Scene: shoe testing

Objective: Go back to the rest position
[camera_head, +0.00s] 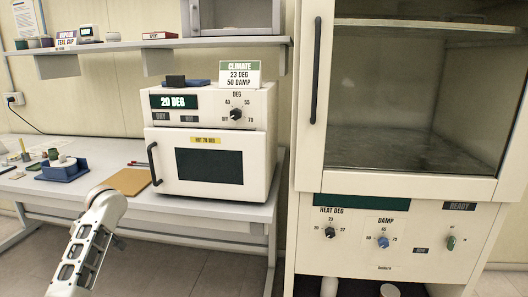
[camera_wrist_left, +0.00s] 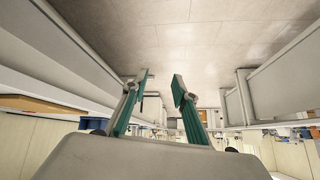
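My left gripper (camera_wrist_left: 160,83) shows in the left wrist view with its two green-and-grey fingers apart and nothing between them. Floor and furniture appear beyond the fingertips, upside down. In the head view my left arm comes up from the lower left, in front of the bench edge; its fingers cannot be made out there. My right gripper is in neither view.
A white oven (camera_head: 210,145), door shut, stands on the bench (camera_head: 105,150). A tall climate cabinet (camera_head: 410,110) stands to the right. A blue tray (camera_head: 64,170) and a tan board (camera_head: 127,182) lie on the bench. A shelf (camera_head: 120,46) runs above.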

